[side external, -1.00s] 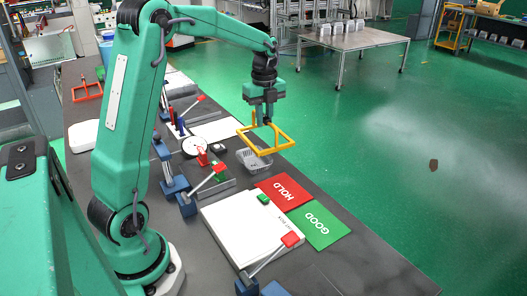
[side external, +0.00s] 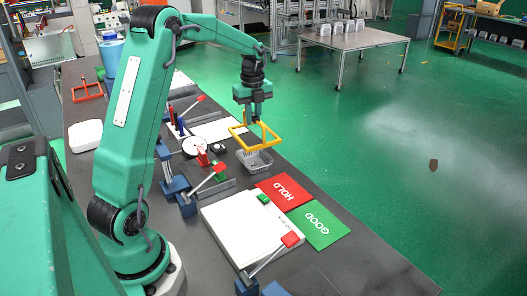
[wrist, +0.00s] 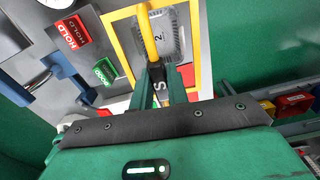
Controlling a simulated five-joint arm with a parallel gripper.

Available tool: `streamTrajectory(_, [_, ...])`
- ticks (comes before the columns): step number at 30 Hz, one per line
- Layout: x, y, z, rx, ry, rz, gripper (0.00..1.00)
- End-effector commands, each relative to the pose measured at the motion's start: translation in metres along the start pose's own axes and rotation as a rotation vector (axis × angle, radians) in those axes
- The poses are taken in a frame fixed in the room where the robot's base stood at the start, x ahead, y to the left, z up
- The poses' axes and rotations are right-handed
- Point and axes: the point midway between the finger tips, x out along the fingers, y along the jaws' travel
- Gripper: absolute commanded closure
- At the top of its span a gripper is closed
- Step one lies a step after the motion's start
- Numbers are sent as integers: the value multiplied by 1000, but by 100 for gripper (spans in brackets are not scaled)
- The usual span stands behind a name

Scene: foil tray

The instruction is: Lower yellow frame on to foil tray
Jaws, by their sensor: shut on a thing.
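The yellow frame (side external: 264,147) is an open rectangle with an upright handle (wrist: 148,35). My gripper (side external: 254,119) is shut on this handle and holds the frame in the air. The foil tray (side external: 255,164) is a small grey ribbed tray on the dark bench, just below the frame in the side view, with a gap seeming to show between them. In the wrist view, the tray (wrist: 180,48) appears inside the frame's outline (wrist: 198,45), with a "2." label on it. The handle and my fingers (wrist: 159,88) hide part of the tray.
Red HOLD (side external: 284,193) and green GOOD (side external: 319,226) plates lie in front of the tray. A white board (side external: 250,238) and red-handled clamps (side external: 218,172) are to the left. A round white dial (side external: 194,147) stands nearby. The bench edge is close on the right.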

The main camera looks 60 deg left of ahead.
Motion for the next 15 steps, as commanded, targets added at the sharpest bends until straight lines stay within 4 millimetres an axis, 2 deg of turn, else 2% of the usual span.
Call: streamTrajectory(15, [36, 0, 0, 0, 1, 2, 100])
